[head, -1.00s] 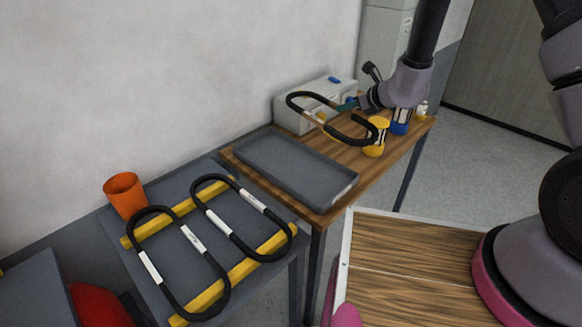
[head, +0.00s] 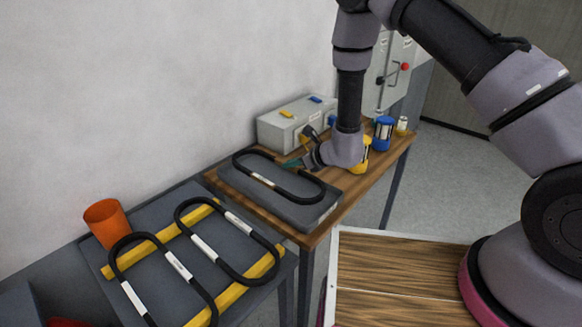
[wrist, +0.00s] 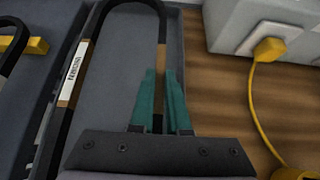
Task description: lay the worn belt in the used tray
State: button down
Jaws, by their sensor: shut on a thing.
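The worn belt (head: 263,181) is a long black loop with a white label and tan worn patches. My gripper (head: 292,163) is shut on its far long side, and the green fingers (wrist: 160,85) pinch it in the wrist view. The used tray (head: 300,216) is a shallow grey tray on the wooden bench. The belt (wrist: 76,70) lies flat over the tray (wrist: 125,65), roughly along its length. I cannot tell whether it touches the tray floor or hangs just above it.
Two black belts (head: 205,247) lie on yellow bars on the grey table at left, near an orange cup (head: 106,222). A grey box (head: 292,122) with a yellow plug and cord (wrist: 268,50) stands behind the tray. Yellow (head: 360,160) and blue (head: 383,134) spools stand to the right.

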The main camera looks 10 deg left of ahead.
jog(key=shift+f, duration=0.5)
jog(key=shift+f, duration=0.1)
jog(key=shift+f, duration=0.5)
jog(key=c, duration=0.9)
grip_release()
